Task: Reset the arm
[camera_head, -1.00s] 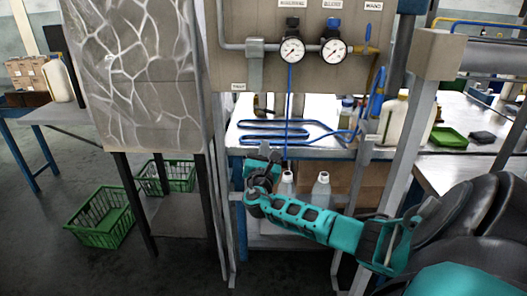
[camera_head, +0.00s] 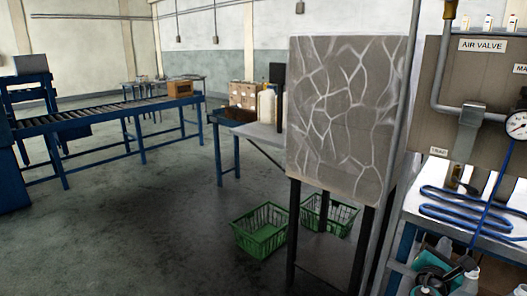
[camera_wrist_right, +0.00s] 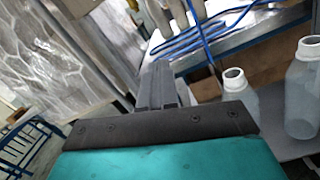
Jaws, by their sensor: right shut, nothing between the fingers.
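My right gripper (camera_wrist_right: 158,86) is shut in the right wrist view, its two dark fingers together with nothing between them. In the head view only part of my teal and black right arm shows at the bottom right corner, beside the workbench. Two translucent grey bottles with white necks stand to the right of the gripper in the wrist view: a nearer-left bottle (camera_wrist_right: 237,92) and a right bottle (camera_wrist_right: 303,100). The gripper appears apart from both. My left gripper is not in view.
A marbled grey panel (camera_head: 345,120) on dark legs stands left of the gauge board (camera_head: 455,95). Green baskets (camera_head: 262,235) sit on the floor beside it. A blue hose (camera_head: 460,205) lies on the bench. A roller conveyor (camera_head: 100,118) is at the left; open floor lies before it.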

